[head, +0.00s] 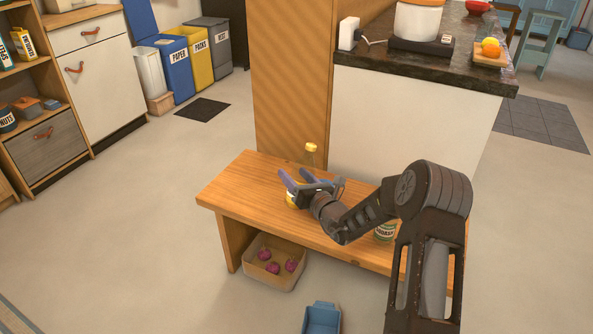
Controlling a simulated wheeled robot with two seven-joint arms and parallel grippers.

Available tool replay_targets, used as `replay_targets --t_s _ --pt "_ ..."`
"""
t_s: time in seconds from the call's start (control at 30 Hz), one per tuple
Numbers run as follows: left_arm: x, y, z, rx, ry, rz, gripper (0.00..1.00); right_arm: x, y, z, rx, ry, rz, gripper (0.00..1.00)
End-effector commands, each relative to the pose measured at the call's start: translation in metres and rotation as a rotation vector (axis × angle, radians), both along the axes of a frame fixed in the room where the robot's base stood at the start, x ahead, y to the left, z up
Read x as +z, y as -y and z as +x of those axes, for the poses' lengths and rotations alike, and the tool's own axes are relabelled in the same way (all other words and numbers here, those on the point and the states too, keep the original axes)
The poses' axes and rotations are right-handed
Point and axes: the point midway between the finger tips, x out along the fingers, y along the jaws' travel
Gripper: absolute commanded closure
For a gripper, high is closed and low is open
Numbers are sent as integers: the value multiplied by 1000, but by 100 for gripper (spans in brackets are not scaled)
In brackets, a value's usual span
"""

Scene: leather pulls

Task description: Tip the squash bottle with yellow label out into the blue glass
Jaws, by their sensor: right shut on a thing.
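The squash bottle with yellow label (311,149) is at the wooden bench, with its yellow cap and clear neck showing above my right gripper (298,177). A bit of yellow shows below the fingers. My right gripper is shut on this bottle, one finger at each side. The bottle seems to lean slightly; whether its base touches the bench is hidden. Another bottle, with a green and pale label (386,230), stands on the bench to the right, partly behind my right arm. My left gripper is not in view.
The wooden bench (240,185) stands against a wooden pillar and white counter. A box with purple-red items (262,282) sits beneath its front. A blue tray (322,319) is on the floor. The bench's left end is clear.

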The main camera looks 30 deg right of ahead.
Motion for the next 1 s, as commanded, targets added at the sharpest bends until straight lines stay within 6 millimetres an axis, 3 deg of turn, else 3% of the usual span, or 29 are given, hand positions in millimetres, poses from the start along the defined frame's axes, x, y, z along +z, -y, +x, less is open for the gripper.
replay_targets --t_s 0.1,0.17,0.27,0.5,0.83,1.0 --pt "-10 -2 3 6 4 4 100 -17 -1 0 -1 -2 54 100" --pt "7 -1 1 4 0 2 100 -5 -5 0 0 -9 154 100" --pt "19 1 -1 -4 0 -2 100 -3 -12 -1 -1 -27 359 100" --pt "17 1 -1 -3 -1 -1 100 -21 -38 -3 0 -57 755 100" --pt "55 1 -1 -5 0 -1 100 24 -48 -4 0 -86 1129 100" --pt "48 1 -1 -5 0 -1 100 17 -49 -3 1 -87 1126 100"
